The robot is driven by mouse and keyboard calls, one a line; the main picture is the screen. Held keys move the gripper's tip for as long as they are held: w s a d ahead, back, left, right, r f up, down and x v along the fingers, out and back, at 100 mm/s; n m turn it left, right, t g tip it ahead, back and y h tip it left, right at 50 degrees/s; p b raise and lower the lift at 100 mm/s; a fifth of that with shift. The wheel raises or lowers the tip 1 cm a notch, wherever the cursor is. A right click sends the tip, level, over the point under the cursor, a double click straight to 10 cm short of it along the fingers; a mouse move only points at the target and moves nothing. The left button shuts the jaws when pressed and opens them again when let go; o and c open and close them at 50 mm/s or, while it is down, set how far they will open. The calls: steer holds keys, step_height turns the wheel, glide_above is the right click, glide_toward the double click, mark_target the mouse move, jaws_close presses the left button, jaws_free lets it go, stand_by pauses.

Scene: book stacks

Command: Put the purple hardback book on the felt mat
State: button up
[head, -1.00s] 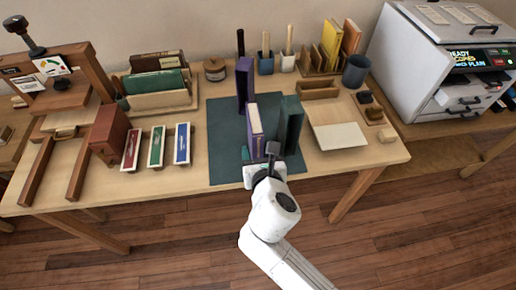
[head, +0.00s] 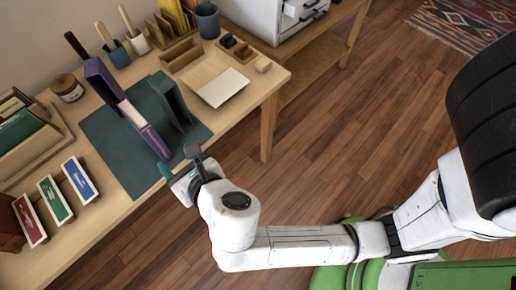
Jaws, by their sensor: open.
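The purple hardback book (head: 148,132) stands upright on the dark green felt mat (head: 122,163), its pale page edges facing up. A taller purple upright piece (head: 104,84) stands at its far end; I cannot tell whether they touch. A dark green upright piece (head: 172,103) stands on the mat just right of the book. My gripper (head: 178,162) is open at the near edge of the mat, close to the book's near end. No book shows between its fingers. Whether a finger touches the book is not clear.
Red, green and blue boxed items (head: 54,197) lie left of the mat. A jar (head: 67,87), pen cups (head: 117,55) and a sorter (head: 180,50) stand behind. A pale sheet (head: 219,87) lies right. The table's front edge is close to my arm.

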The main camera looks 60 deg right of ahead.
steer(key=s+d+f+m+g+y, duration=0.1)
steer(key=s+d+f+m+g, duration=0.85)
steer(key=m, duration=1.25)
steer(key=s+d+f+m+g+y, duration=0.1)
steer(key=s+f+m+g+y, duration=0.1)
steer(key=s+m, duration=0.6)
steer(key=shift+s+d+f+m+y, duration=0.15)
steer(key=shift+s+f+m+y, duration=0.3)
steer(key=shift+m, duration=0.55)
steer(key=shift+w+f, duration=0.1)
steer(key=shift+f, duration=0.05)
